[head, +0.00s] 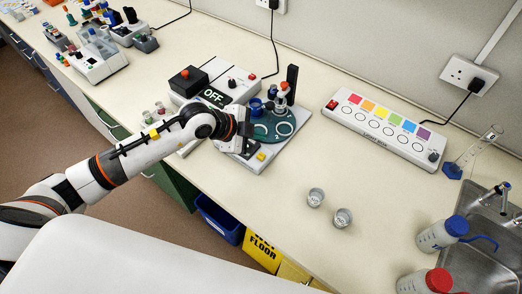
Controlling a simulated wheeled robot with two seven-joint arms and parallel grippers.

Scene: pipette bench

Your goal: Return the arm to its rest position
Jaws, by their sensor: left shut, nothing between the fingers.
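My left arm comes in from the left, and its black left gripper (243,134) is shut and empty. It is over the left part of the white bench device, beside the teal round plate (287,126). The plate has pale ring marks and carries a blue cup and a small red-and-white item. A yellow button (261,156) shows just below the gripper. The gripper hides part of the device; whether it touches it I cannot tell. My right gripper is not in view.
A box with an "OFF" display (214,96) stands behind the gripper. Two small cups (316,197) stand on open bench to the right. A light box (385,130) is at the back; bottles (443,233) and a sink are far right. Other devices (97,59) stand at upper left.

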